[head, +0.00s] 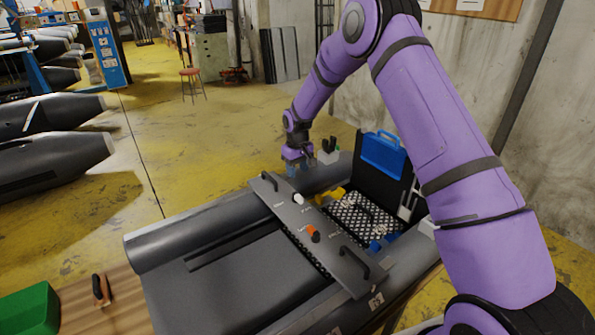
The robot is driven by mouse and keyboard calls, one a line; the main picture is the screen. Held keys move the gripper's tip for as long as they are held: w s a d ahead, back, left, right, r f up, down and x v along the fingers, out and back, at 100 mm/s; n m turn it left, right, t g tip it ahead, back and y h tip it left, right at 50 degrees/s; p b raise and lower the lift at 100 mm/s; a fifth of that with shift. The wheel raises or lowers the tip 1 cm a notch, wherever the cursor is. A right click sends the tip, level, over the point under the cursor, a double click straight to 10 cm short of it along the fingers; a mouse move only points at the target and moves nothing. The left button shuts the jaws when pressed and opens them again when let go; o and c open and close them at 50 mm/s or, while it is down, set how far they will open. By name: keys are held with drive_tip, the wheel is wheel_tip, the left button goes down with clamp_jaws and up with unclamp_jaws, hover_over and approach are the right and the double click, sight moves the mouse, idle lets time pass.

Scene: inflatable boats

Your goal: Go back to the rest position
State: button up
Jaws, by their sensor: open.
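My purple arm reaches in from the right and bends down over the far side of the grey inflatable boat (165,247). My gripper (298,168) is at the far end of the boat, near the far tube, pointing down. It is small in the picture, and its fingers look open with nothing held. A dark board (320,243) with two handles lies across the boat. On it are a white knob (298,199) and an orange and black knob (313,234).
Right of the board, an open black case (352,212) with a perforated surface holds small parts; a blue box (384,152) is in its lid. A green bin (28,310) stands on a wooden table (118,300) at lower left. Yellow floor is open behind the boat.

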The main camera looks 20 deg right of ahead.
drive_tip(key=shift+r, duration=0.15)
drive_tip(key=s+d+r+m+t, duration=0.1)
drive_tip(key=s+r, duration=0.5)
drive_tip(key=r, duration=0.4)
drive_tip(key=s+d+r+t, duration=0.1)
drive_tip(key=s+r, duration=0.5)
drive_tip(key=r, duration=0.4)
drive_tip(key=s+d+r+m+t, duration=0.1)
drive_tip(key=s+r, duration=0.6)
drive_tip(key=r, duration=0.3)
drive_tip(key=s+d+r+m+t, duration=0.1)
drive_tip(key=s+r, duration=0.1)
drive_tip(key=s, duration=1.2)
drive_tip(key=s+d+r+t, duration=0.1)
drive_tip(key=s+r, duration=0.2)
drive_tip(key=s, duration=1.1)
drive_tip(key=shift+s+d+r+m, duration=0.15)
drive_tip(key=shift+s+r+m, duration=0.2)
drive_tip(key=shift+m, duration=0.05)
